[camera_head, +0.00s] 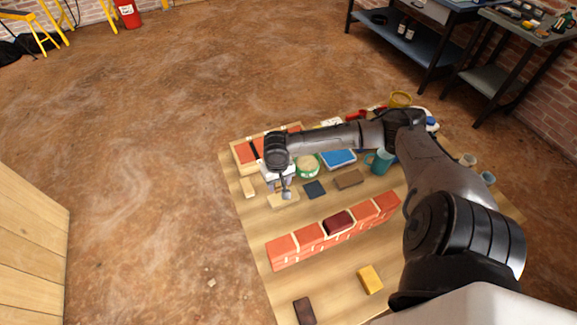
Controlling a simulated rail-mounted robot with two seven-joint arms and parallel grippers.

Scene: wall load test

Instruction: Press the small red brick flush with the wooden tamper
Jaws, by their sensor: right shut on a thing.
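The small red brick (338,222) is darker than its neighbours and sits in the top row of the low brick wall (290,258). It looks slightly raised between the orange-red bricks. My right gripper (286,194) is behind and left of the wall, pointing down over the pale wooden tamper (290,202) at table level. It is shut on the tamper, though the grasp itself is small and partly hidden by the gripper. I cannot tell whether the tamper touches the table. My left gripper is not in view.
A yellow block (370,280) and a dark brown block (304,311) lie in front of the wall. Behind it are a brown block (349,179), a dark square (314,189), a green tin (307,166), a blue item (338,160) and a teal mug (380,162).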

